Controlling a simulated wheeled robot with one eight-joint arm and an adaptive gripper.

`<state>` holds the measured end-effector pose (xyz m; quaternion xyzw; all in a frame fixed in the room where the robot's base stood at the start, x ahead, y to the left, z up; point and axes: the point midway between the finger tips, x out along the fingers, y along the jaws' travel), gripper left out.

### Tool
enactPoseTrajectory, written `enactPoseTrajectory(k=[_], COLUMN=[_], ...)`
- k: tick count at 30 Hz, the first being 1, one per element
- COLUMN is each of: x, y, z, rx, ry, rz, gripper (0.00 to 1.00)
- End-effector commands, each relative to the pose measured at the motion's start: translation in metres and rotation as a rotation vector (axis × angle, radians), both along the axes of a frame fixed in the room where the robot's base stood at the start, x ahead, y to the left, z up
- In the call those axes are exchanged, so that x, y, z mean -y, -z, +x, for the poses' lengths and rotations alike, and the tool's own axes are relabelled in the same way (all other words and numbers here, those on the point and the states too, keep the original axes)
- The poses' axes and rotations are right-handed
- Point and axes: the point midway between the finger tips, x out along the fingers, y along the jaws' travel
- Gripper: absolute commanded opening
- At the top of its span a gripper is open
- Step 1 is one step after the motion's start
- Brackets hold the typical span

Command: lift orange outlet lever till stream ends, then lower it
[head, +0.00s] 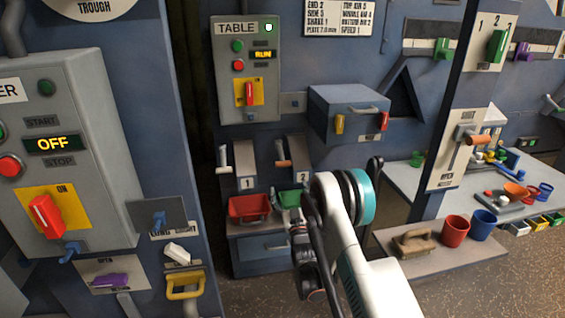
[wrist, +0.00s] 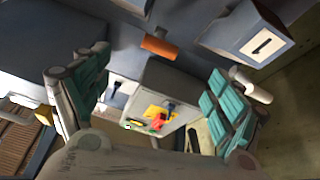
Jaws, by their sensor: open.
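The orange outlet lever (head: 283,163) sticks out from the outlet marked 2 in the head view. In the wrist view its orange handle (wrist: 160,46) lies ahead of my gripper (wrist: 157,66), between the lines of the two fingers. My gripper is open, with teal pads apart and nothing between them; I see no contact with the lever. In the head view, my arm hides part of this area. I cannot make out a falling stream.
The outlet marked 1 (head: 244,160) has a white lever (head: 223,158), close to my right finger in the wrist view. A red bin (head: 250,207) and a green bin (head: 289,198) stand below the outlets. A grey box with a handle (head: 349,112) juts out above right.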

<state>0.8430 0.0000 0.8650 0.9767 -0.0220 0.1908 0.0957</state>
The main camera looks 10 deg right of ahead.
Motion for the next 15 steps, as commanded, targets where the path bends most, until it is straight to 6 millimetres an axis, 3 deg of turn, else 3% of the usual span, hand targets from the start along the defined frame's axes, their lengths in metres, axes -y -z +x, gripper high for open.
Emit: enactPoseTrajectory(k=[5, 15], x=[0.000, 0.001], y=[-0.009, -0.029], z=[0.016, 0.076], rx=[0.000, 0.000], ry=[0.000, 0.000], rz=[0.000, 0.000], gripper=[0.87, 0.87])
